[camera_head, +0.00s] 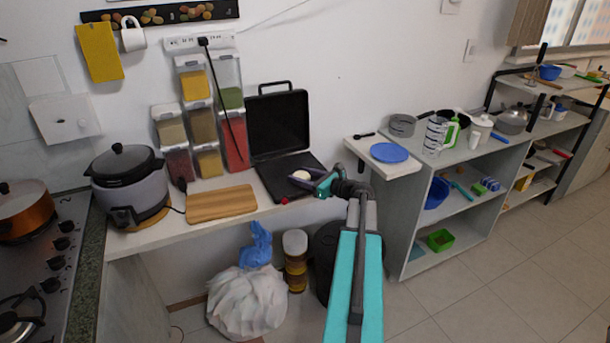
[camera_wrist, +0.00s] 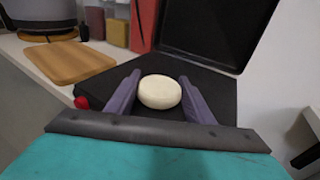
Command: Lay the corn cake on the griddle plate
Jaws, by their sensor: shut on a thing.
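The corn cake (camera_wrist: 160,92) is a pale, round, thick disc between the two purple fingers of my gripper (camera_wrist: 160,90) in the wrist view. It also shows as a small white disc (camera_head: 301,175) in the head view, where my gripper (camera_head: 312,181) is shut on it. The griddle is black with its lid (camera_head: 278,124) standing open against the wall. The griddle plate (camera_head: 270,172) lies flat on the counter, and it also shows in the wrist view (camera_wrist: 205,88). The cake is over the plate; I cannot tell whether it touches it.
A wooden board (camera_head: 221,204) lies left of the griddle, with spice dispensers (camera_head: 203,126) behind it and a rice cooker (camera_head: 128,185) farther left. A small shelf with a blue plate (camera_head: 389,153) is on the right. A red knob (camera_wrist: 82,103) is at the griddle's front.

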